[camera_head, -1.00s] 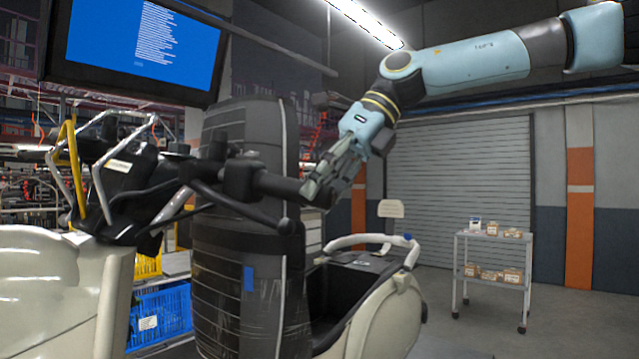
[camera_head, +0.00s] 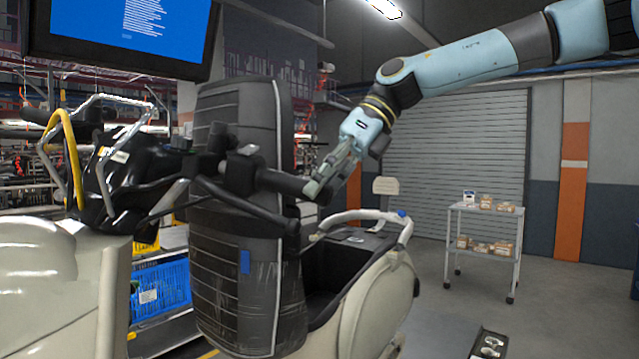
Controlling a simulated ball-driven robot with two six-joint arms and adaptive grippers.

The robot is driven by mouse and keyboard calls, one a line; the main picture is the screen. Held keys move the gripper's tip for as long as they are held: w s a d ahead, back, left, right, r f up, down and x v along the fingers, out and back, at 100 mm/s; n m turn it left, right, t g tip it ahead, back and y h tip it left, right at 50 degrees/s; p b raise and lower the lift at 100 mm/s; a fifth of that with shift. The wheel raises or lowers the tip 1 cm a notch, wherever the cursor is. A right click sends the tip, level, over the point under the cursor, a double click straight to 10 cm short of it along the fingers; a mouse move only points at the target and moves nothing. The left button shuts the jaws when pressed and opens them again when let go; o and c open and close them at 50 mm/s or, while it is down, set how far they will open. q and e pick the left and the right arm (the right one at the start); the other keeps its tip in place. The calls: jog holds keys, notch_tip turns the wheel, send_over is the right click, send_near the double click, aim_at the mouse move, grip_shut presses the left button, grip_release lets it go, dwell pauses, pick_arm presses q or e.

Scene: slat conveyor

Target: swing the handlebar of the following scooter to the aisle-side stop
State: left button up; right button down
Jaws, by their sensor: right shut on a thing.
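The scooter's black handlebar (camera_head: 235,172) runs across the upper part of a dark ribbed front panel (camera_head: 215,280), which stands upright and leans slightly. Its near grip end (camera_head: 285,184) points right. My right gripper (camera_head: 318,188) reaches down from the upper right and is shut on that grip end. The fingertips partly hide the grip. A brake lever (camera_head: 265,213) hangs below the bar, clear of the fingers. The scooter's cream body (camera_head: 375,310) shows behind the panel on the right. My left gripper is not in view.
Another cream body (camera_head: 50,290) with black and yellow tubing stands at the left. A blue crate (camera_head: 160,290) sits low behind it. A monitor (camera_head: 125,35) hangs at upper left. A trolley (camera_head: 483,240) with small boxes stands right, with open floor around it.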

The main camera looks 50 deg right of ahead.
jog(key=shift+w+d+f, duration=0.3)
jog(key=shift+d+f, duration=0.05)
jog(key=shift+d, duration=0.15)
jog(key=shift+w+d+f+n, duration=0.15)
jog(key=shift+w+d+n, duration=0.05)
jog(key=shift+n, duration=0.1)
jog(key=shift+w+d+f+b, duration=0.25)
jog(key=shift+d+f+b, duration=0.05)
jog(key=shift+b, duration=0.5)
jog(key=shift+w+d+n+y+b, duration=0.25)
jog(key=shift+d+n+y+b, duration=0.05)
jog(key=shift+b, duration=0.2)
jog(key=c, duration=0.9)
grip_release()
jog(key=shift+r, duration=0.1)
